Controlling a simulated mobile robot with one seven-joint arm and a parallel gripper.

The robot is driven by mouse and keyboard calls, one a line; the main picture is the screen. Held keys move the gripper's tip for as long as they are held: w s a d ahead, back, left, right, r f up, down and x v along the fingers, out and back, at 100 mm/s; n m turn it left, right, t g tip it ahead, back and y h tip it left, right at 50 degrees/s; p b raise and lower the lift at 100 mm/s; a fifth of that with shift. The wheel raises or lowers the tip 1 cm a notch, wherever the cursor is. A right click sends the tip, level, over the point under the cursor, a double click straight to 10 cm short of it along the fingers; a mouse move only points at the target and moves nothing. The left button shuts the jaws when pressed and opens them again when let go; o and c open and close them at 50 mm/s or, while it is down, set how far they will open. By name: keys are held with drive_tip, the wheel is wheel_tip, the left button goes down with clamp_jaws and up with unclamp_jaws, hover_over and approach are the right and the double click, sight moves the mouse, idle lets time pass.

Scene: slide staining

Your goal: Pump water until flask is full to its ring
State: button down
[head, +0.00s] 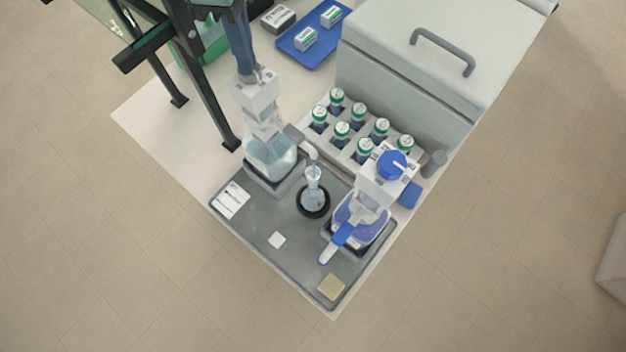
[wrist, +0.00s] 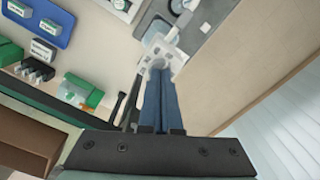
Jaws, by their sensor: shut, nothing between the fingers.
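The flask (head: 313,187) is small, clear and narrow-necked, and stands upright on a round black base on the grey tray. Pale liquid seems to show in it, but its ring and exact level are too small to tell. The water dispenser (head: 270,160) is a clear bottle with pale liquid. Its spout (head: 309,149) reaches over the flask's mouth. My gripper (head: 243,72) has blue fingers, shut and empty, at the top of the dispenser's white pump head (head: 257,98). In the wrist view my fingertips (wrist: 158,69) meet the white head; whether they touch is unclear.
A second dispenser (head: 362,222) with blue liquid and a blue nozzle stands right of the flask. Behind are a rack of green-capped bottles (head: 342,130) and a large grey box (head: 405,65). A white square and a tan block lie on the tray (head: 290,262).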

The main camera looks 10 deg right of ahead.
drive_tip(key=shift+f+b, duration=0.8)
drive_tip(key=shift+f, duration=0.45)
drive_tip(key=shift+s+f, duration=0.1)
drive_tip(key=shift+f, duration=0.05)
idle(0.3)
drive_tip(key=shift+r+p, duration=1.75)
drive_tip(key=shift+r, duration=1.25)
wheel_tip(320, 180, up, 5)
drive_tip(key=p, duration=0.3)
